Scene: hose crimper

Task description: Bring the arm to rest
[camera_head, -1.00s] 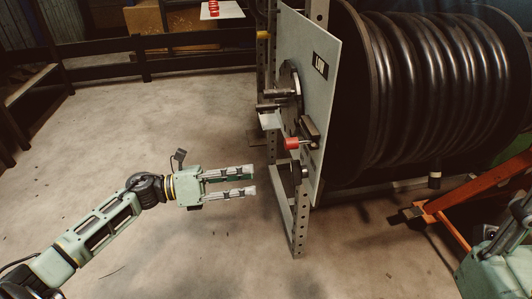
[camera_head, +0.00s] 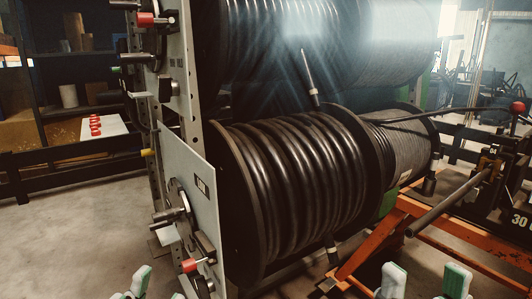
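Two pale green fingertips of my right gripper (camera_head: 424,283) rise at the bottom edge, right of centre. They stand well apart with nothing seen between them. Part of my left gripper (camera_head: 141,281) shows at the bottom edge, left of centre, below the panel with the red knob. Most of it is cut off by the frame, so its opening cannot be told. The rest of both arms is out of view.
A rack holds large reels of black hose (camera_head: 290,190). Its grey front panel (camera_head: 185,160) carries a red-knobbed crank (camera_head: 190,265). An orange frame (camera_head: 440,225) stands at the right. A white board (camera_head: 88,128) with red rings lies at the left. Floor is clear at the lower left.

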